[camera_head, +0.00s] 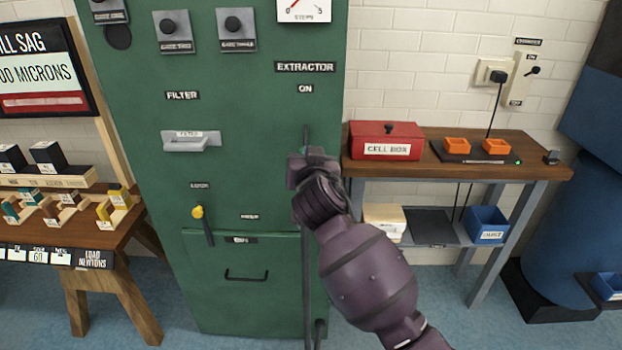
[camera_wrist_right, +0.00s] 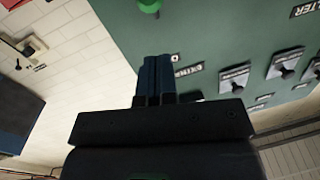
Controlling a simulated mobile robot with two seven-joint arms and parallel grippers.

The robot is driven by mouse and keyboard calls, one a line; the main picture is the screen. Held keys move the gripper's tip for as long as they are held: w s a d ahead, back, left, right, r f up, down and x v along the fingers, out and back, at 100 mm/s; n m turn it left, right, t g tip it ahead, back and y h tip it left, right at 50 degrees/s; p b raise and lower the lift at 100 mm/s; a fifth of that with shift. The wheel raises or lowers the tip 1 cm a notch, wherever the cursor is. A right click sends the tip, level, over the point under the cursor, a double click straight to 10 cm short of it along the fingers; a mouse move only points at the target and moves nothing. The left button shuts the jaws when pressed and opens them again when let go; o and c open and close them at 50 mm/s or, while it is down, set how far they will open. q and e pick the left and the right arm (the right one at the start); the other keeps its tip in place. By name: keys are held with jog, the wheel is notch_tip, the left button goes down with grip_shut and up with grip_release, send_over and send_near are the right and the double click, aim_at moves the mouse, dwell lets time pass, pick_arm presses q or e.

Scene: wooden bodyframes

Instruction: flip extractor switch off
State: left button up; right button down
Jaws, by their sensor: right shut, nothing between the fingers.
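The green cabinet (camera_head: 250,150) carries an EXTRACTOR label (camera_head: 305,67) with an ON label (camera_head: 305,89) under it. My right gripper (camera_head: 311,160) is in front of the cabinet below these labels and hides what lies behind it there. In the right wrist view the gripper's dark fingers (camera_wrist_right: 155,65) are shut with nothing between them. That view shows a green knob (camera_wrist_right: 149,6) on the cabinet, apparently the extractor switch's handle, apart from the fingertips in the picture. Its exact position is unclear. My left gripper is not in view.
A wooden side table (camera_head: 530,150) with a red cell box (camera_head: 386,141) and orange trays stands right of the cabinet. A filter handle (camera_head: 190,141) and a yellow-knobbed lever (camera_head: 200,220) are on the cabinet's left part. A workbench (camera_head: 110,235) stands at left.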

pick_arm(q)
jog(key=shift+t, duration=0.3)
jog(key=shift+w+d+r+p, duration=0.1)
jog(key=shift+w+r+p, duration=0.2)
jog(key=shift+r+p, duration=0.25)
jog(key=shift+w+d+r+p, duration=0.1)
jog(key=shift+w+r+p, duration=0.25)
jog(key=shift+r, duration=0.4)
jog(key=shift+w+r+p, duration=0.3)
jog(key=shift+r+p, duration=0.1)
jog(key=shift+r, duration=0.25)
pick_arm(e)
jog(key=s+d, duration=0.1)
jog(key=s, duration=0.6)
jog(key=shift+s+d+f, duration=0.2)
jog(key=shift+s+f, duration=0.05)
jog(key=shift+s, duration=0.1)
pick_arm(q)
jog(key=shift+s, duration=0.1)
